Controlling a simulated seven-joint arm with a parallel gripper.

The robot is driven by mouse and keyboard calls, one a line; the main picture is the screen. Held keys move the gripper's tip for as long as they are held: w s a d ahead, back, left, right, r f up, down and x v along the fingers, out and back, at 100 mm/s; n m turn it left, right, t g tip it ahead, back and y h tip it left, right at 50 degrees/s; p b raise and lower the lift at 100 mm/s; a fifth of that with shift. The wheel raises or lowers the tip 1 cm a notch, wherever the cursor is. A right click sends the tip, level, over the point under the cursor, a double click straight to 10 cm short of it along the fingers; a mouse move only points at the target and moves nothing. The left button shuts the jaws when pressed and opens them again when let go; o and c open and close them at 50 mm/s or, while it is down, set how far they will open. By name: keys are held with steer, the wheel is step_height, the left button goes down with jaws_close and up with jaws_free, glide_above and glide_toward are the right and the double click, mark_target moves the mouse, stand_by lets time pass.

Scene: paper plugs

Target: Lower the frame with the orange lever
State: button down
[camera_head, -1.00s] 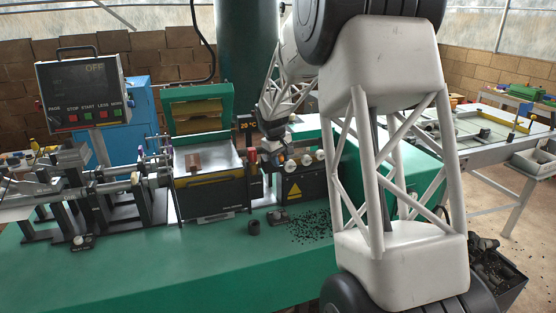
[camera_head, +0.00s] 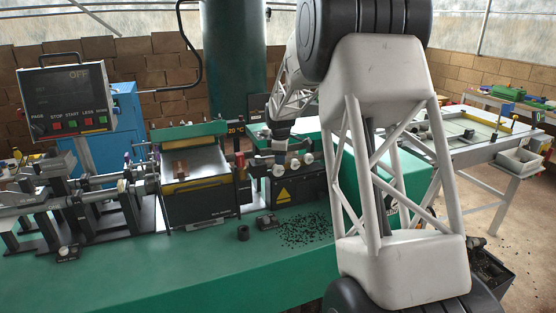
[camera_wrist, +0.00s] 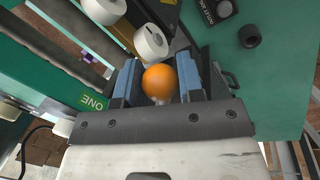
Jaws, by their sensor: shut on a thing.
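The orange lever's round knob (camera_wrist: 159,83) sits between the two blue fingers of my gripper (camera_wrist: 160,76) in the wrist view. My gripper is shut on it; the lever's stem is mostly hidden. In the head view my gripper is small and partly hidden by my own arm, beside the machine's right-hand unit, and the orange knob cannot be made out. The green frame (camera_head: 188,131) lies low over the back of the metal-topped box (camera_head: 205,205), nearly flat.
White round knobs (camera_head: 294,163) sit on the black unit with a yellow warning sign; they also show close to my fingers in the wrist view (camera_wrist: 150,42). A small black cylinder (camera_head: 243,232) and scattered black bits (camera_head: 305,230) lie on the green table (camera_head: 180,270). A control panel (camera_head: 67,98) stands left.

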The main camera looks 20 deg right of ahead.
steer(key=w+n, duration=0.1)
steer(key=w+d+n, duration=0.1)
steer(key=w+n, duration=0.1)
steer(key=n, duration=0.1)
steer(key=shift+d+y, duration=0.3)
steer(key=shift+d, duration=0.05)
steer(key=shift+w+d+n, duration=0.2)
steer(key=shift+w+n, duration=0.65)
steer(key=shift+n, duration=0.25)
steer(key=shift+w+n+y, duration=0.4)
steer(key=shift+w+n, duration=0.4)
steer(key=shift+n, duration=0.2)
steer(key=c, duration=0.8)
jaws_free()
steer(key=shift+o, duration=0.2)
step_height(320, 180, up, 8)
steer(key=s, duration=0.1)
steer(key=shift+s+d+f, duration=0.15)
steer(key=shift+s, duration=0.05)
